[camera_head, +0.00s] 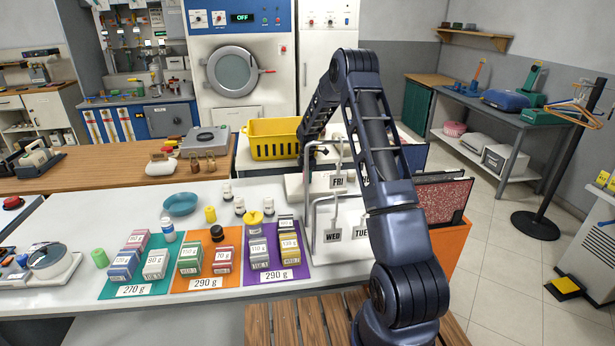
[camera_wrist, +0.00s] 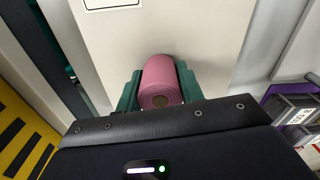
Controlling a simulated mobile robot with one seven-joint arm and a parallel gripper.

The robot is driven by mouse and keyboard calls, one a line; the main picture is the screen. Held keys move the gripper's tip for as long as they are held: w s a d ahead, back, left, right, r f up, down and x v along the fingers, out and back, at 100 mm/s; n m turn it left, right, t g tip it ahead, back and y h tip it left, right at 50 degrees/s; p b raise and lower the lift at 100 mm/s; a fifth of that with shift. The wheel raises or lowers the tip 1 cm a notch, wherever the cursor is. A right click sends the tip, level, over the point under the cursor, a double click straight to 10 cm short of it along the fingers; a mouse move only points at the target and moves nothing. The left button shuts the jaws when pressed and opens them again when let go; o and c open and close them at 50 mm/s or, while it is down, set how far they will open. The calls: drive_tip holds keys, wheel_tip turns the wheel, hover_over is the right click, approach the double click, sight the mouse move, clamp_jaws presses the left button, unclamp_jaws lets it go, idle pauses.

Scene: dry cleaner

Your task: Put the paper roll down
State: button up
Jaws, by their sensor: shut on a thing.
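The paper roll (camera_wrist: 161,78) is pink with a brown core, and its round end shows in the wrist view. It sits between the green fingers of my gripper (camera_wrist: 159,90), which is shut on it. Beyond the roll is a pale surface with a black-framed white label (camera_wrist: 108,3). I cannot tell whether the roll touches that surface. In the head view my arm reaches down beside the yellow basket, and I cannot make out the gripper or the roll there.
The yellow basket (camera_head: 273,140) is left of my forearm. White stands with day tags, such as the FRI tag (camera_head: 338,181), are close by. Several weighed boxes stand on teal, orange and purple mats (camera_head: 296,258). Bare white counter (camera_head: 120,205) shows at the left.

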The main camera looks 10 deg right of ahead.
drive_tip(key=shift+f, duration=0.1)
drive_tip(key=o, duration=1)
wheel_tip(320, 180, up, 13)
drive_tip(key=shift+f, duration=0.2)
drive_tip(key=s+d+r+m+t, duration=0.15)
drive_tip(key=s+r+m, duration=0.35)
drive_tip(key=s+r, duration=0.65)
drive_tip(key=s+d+r+m+t, duration=0.1)
drive_tip(key=s+d+r+m, duration=0.25)
drive_tip(key=s+r, duration=0.85)
drive_tip(key=s+d+m, duration=0.1)
drive_tip(key=s+m, duration=0.2)
drive_tip(key=s, duration=0.7)
drive_tip(key=s+d+f+m+t, duration=0.1)
drive_tip(key=s+m, duration=0.3)
drive_tip(key=s, duration=0.7)
drive_tip(key=s+d+m+t, duration=0.1)
drive_tip(key=s+m, duration=0.3)
drive_tip(key=s, duration=0.6)
drive_tip(key=shift+s+f, duration=0.15)
drive_tip(key=shift+f, duration=0.2)
